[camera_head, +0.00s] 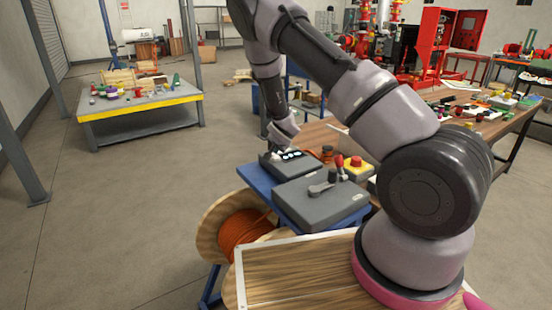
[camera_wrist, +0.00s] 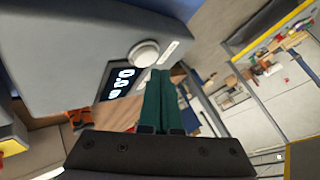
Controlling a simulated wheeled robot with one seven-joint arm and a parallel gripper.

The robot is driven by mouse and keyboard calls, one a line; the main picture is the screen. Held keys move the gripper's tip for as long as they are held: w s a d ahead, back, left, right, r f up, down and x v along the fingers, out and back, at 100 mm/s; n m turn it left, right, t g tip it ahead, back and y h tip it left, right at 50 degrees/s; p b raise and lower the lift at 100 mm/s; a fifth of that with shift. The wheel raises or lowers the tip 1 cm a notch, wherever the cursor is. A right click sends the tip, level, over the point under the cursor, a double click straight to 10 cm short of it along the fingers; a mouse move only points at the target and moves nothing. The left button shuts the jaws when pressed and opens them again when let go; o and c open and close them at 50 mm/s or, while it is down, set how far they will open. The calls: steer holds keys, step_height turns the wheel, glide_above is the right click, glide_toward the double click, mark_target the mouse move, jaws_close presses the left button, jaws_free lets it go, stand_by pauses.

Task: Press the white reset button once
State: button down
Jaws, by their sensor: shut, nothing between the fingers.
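The white reset button (camera_wrist: 143,53) is a round, pale knob on the sloped face of a dark grey box (camera_wrist: 70,45) in the wrist view. A lit display with digits (camera_wrist: 117,82) sits beside it. My gripper (camera_wrist: 162,74) has dark green fingers, shut together and empty. Its fingertips are right beside the button at its lower right in the picture; I cannot tell whether they touch it. In the head view the box (camera_head: 293,167) stands on a blue stand below the end of my arm, and the fingertips are hard to make out.
A larger grey box with a lever (camera_head: 320,200) stands in front, with a yellow box with a red button (camera_head: 357,168) to its right. A wooden table (camera_head: 440,118) with many small items stretches right. A cable reel (camera_head: 240,228) is below. Open floor lies left.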

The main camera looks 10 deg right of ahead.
steer(key=shift+r, duration=2.5)
step_height(320, 180, up, 13)
glide_above(276, 159)
steer(key=s+d, duration=0.4)
steer(key=s+d+r+g, duration=0.2)
steer(key=s+r, duration=0.8)
steer(key=r, duration=0.3)
steer(key=s+r+n+y, duration=0.1)
steer(key=s+r, duration=0.4)
steer(key=s, duration=0.8)
steer(key=s+r+n+y, duration=0.1)
steer(key=s+r+n, duration=0.3)
steer(key=s, duration=0.9)
step_height(276, 159, up, 2)
steer(key=shift+s, duration=0.35)
